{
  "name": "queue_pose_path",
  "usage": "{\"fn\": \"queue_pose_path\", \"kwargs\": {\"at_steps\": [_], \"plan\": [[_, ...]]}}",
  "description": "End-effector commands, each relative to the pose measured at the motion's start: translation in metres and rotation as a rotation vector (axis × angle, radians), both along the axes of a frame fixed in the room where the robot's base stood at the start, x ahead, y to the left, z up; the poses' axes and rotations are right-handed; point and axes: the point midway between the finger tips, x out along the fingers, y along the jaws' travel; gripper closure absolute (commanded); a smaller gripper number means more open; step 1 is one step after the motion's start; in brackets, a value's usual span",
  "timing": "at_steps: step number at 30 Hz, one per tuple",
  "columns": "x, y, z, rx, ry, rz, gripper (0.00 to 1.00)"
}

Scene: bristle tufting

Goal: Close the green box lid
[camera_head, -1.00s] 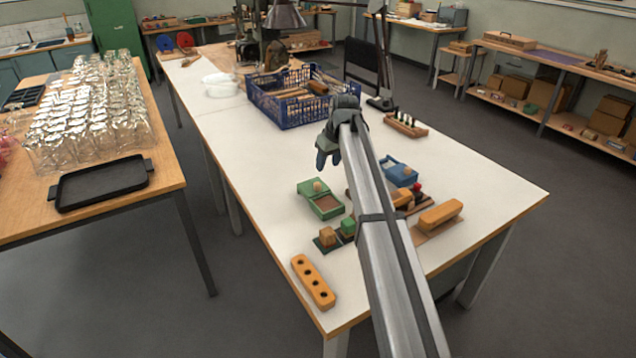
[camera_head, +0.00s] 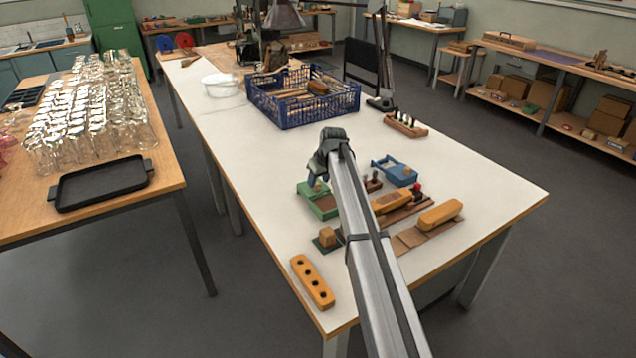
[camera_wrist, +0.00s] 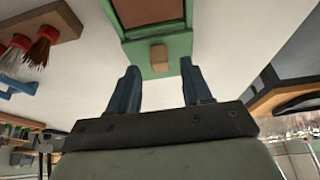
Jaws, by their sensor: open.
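The green box (camera_head: 318,205) sits on the white table in the head view, partly hidden by my arm. Its brown inside shows beside the green lid (camera_head: 310,189), which looks partly slid back and carries a small wooden knob (camera_head: 319,186). In the wrist view the green lid (camera_wrist: 180,50) and its knob (camera_wrist: 159,56) are at top centre, with the brown inside beyond. My gripper (camera_head: 314,177) is over the lid end of the box. In the wrist view my open gripper (camera_wrist: 158,75) has a blue finger on each side of the knob's line; I cannot tell whether either touches it.
A blue box (camera_head: 398,170) and orange brush blocks (camera_head: 440,214) lie to the right. A wooden cube (camera_head: 329,234) and a block with holes (camera_head: 312,282) are nearer. A blue crate (camera_head: 300,97) stands farther back. The table left of the green box is clear.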

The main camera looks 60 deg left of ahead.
Motion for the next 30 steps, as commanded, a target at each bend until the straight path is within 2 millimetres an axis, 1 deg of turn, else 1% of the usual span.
{"fn": "queue_pose_path", "kwargs": {"at_steps": [3,6,17,30], "plan": [[0.0,0.005,-0.01,-0.001,0.0,0.0,0.51],[0.0,0.006,-0.015,-0.001,0.0,0.0,0.51],[0.0,0.007,-0.018,0.0,0.0,0.0,0.51],[0.0,0.007,-0.018,0.0,0.0,0.0,0.93]]}}
